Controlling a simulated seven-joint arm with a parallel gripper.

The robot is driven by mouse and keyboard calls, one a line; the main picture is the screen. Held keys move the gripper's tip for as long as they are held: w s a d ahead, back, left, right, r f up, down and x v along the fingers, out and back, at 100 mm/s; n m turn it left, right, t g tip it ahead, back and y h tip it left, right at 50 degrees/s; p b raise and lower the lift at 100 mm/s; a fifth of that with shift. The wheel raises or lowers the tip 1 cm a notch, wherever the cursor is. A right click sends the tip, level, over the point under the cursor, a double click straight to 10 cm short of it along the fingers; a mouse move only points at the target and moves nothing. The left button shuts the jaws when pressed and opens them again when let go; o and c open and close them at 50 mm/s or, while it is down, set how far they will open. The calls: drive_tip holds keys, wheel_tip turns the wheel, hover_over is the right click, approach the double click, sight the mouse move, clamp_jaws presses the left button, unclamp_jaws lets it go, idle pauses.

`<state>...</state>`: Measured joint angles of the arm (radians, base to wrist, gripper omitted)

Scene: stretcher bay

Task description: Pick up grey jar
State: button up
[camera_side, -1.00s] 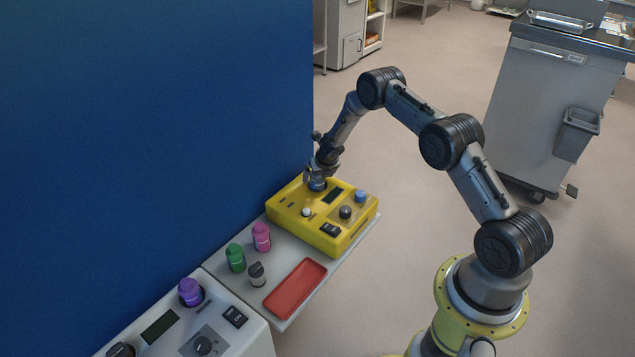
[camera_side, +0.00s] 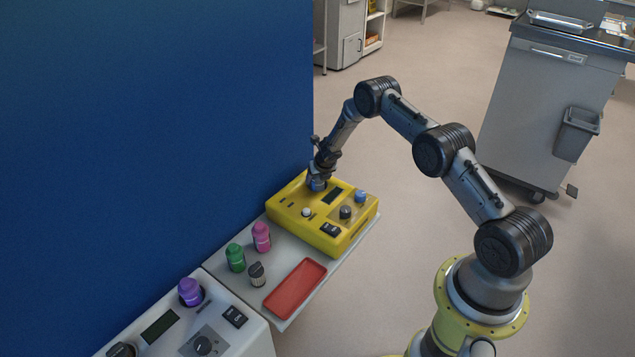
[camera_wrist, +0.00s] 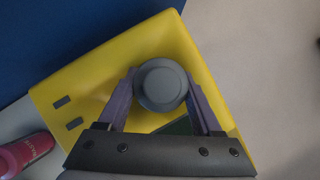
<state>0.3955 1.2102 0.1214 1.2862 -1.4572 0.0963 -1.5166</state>
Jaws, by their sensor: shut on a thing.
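The jar with a round grey lid (camera_wrist: 160,85) stands at the back of the yellow device (camera_side: 290,222), seen from above in the wrist view. My gripper (camera_side: 317,184) is over that back corner, its fingers on both sides of the jar and shut on it. In the side view the jar and fingertips are small and look bluish, so I cannot tell whether its base still touches the device.
Green (camera_side: 235,257) and pink (camera_side: 261,237) jars and a small dark-lidded jar (camera_side: 257,273) stand on the grey shelf by a red tray (camera_side: 295,287). A purple jar (camera_side: 190,291) sits in a white device (camera_side: 250,345). A blue wall (camera_side: 160,120) stands close behind.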

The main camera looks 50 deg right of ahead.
drive_tip(key=c, duration=0.4)
drive_tip(key=shift+r, duration=0.1)
drive_tip(key=shift+r, duration=1.6)
drive_tip(key=shift+s+a+r, duration=0.2)
drive_tip(key=shift+s+r, duration=0.25)
drive_tip(key=shift+r, duration=0.1)
drive_tip(key=s+a+r, duration=0.5)
drive_tip(key=s+r, duration=0.3)
drive_tip(key=s, duration=0.3)
drive_tip(key=shift+s+a+r, duration=0.2)
drive_tip(key=shift+s+r, duration=0.1)
drive_tip(key=shift+s, duration=0.1)
